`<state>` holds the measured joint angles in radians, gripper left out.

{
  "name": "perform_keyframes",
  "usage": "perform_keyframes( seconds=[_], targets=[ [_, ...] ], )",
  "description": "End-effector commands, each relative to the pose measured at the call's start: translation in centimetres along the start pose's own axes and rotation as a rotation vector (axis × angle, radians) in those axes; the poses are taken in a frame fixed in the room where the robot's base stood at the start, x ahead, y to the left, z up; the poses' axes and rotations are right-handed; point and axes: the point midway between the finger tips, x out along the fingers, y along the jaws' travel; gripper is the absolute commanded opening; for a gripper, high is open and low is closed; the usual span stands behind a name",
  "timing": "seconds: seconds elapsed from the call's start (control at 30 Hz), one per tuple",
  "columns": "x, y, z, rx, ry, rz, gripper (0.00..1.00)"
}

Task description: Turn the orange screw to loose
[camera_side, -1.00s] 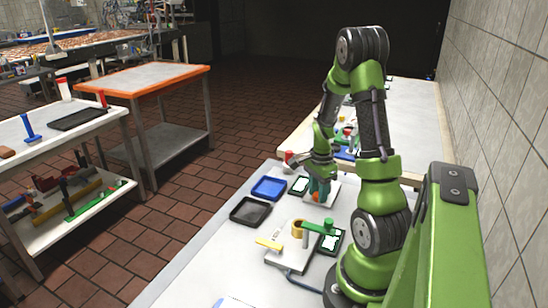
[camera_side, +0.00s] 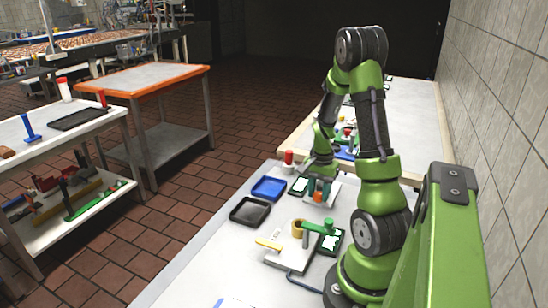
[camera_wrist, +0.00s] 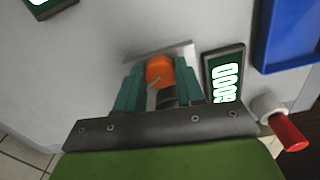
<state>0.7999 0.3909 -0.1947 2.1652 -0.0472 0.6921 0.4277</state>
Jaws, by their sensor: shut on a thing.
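The orange screw (camera_wrist: 160,70) has a round orange head and sits between the teal fingers of my gripper (camera_wrist: 163,82) in the wrist view. A dark shaft shows just below the head. My gripper is shut on the screw, with a finger on each side. In the side view the orange screw (camera_side: 318,196) shows small beneath my gripper (camera_side: 320,188), over a light plate (camera_side: 334,192). The fingers hide part of the screw and the plate, so I cannot tell how deep the screw sits.
A device with a lit display (camera_wrist: 224,75) stands close to the right of the fingers. Beyond it are a red-and-white cylinder (camera_wrist: 285,128) and a blue tray (camera_wrist: 285,40). A black tray (camera_side: 250,210) and a scale-like device with a green arm (camera_side: 300,238) stand nearer the side camera.

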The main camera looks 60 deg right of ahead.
Motion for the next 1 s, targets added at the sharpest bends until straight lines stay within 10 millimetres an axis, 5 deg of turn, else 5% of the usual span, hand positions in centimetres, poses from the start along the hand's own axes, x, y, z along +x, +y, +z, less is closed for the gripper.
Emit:
perform_keyframes(
  seconds=[1.0],
  targets=[
    [-0.12, 0.2, -0.12, -0.872, 0.001, -0.002, 0.07]
  ],
)
